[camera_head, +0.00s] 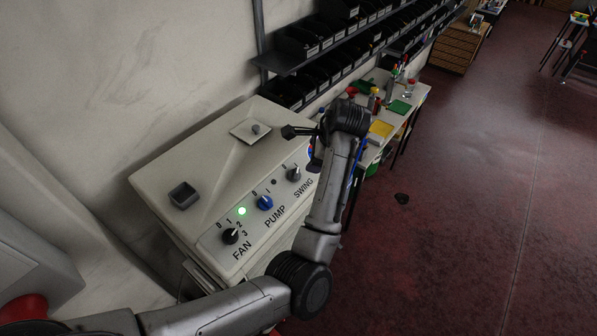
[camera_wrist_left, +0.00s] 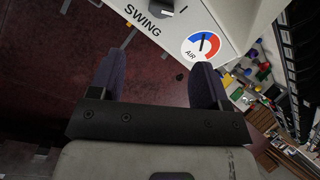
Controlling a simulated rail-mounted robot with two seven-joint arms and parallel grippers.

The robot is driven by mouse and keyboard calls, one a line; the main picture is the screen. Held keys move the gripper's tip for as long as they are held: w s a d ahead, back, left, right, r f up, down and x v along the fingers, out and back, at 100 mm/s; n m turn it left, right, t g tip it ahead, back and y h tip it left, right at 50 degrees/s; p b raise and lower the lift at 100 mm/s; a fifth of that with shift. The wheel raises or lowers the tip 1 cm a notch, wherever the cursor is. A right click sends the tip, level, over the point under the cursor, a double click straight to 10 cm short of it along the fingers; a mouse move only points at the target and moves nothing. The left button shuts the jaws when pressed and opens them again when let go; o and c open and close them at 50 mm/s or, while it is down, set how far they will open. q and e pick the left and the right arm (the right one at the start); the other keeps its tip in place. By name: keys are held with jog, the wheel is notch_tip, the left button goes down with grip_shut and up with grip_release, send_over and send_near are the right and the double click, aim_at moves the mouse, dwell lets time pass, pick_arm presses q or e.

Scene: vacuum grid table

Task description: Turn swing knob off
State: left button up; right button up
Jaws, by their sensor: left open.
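The knob also shows, partly cut off, at the top edge of the left wrist view (camera_wrist_left: 167,8). My left gripper (camera_head: 302,148) is open and empty near the upper right end of the panel, apart from the knob. In the left wrist view its two fingers (camera_wrist_left: 158,72) are spread, with the SWING label and the air dial beyond them. My right gripper is not in view.
The blue pump knob (camera_head: 265,202) and the black fan knob (camera_head: 230,236) sit lower on the panel. A green light (camera_head: 241,211) is lit between them. The red and blue air dial (camera_wrist_left: 201,46) is beside the swing knob. Shelves of black bins (camera_head: 318,50) line the wall.

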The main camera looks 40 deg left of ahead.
aim_at(297, 173)
pick_arm(q)
jog(key=shift+m, duration=0.3)
jog(key=p+x, duration=0.2)
jog(key=x, duration=1.2)
jog(key=shift+w+d, duration=0.1)
jog(key=shift+r, duration=0.1)
jog(key=c, duration=0.9)
